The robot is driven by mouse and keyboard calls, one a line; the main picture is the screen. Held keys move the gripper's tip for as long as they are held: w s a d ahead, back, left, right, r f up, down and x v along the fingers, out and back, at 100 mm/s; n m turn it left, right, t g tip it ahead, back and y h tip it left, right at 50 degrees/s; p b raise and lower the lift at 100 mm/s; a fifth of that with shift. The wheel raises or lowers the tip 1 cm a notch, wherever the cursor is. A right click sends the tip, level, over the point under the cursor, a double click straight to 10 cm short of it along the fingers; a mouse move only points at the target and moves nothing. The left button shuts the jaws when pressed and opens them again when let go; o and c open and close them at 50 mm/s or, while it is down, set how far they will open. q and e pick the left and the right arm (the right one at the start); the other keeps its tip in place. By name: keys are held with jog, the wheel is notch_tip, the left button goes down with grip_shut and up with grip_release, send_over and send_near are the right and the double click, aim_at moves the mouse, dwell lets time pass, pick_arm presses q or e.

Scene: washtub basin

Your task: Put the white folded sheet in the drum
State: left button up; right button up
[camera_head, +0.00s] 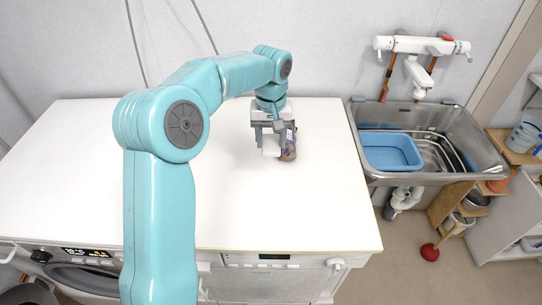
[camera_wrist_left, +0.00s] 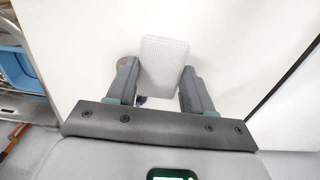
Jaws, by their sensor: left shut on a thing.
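The white folded sheet (camera_wrist_left: 163,62) is a small pale textured block between the two fingers of my left gripper (camera_wrist_left: 160,84) in the left wrist view. My left gripper (camera_head: 269,128) is shut on it above the right part of the white worktop; the sheet (camera_head: 270,147) shows just below the jaws in the head view. I cannot tell whether the sheet still touches the worktop. A washing machine (camera_head: 85,276) with a round door stands under the worktop's front left; its drum interior is hidden. My right gripper is not in view.
A brown and blue patterned item (camera_head: 289,146) lies right beside the sheet. The worktop (camera_head: 70,160) is otherwise clear. To the right is a steel sink (camera_head: 480,150) with a blue basin (camera_head: 392,152) under a white tap (camera_head: 418,72). A shelf holds several containers at far right.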

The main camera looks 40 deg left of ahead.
aim_at(270, 143)
pick_arm(q)
notch_tip(270, 143, up, 8)
jog(key=shift+r+p, duration=0.1)
jog(key=shift+p, duration=0.25)
jog(key=shift+s, duration=0.15)
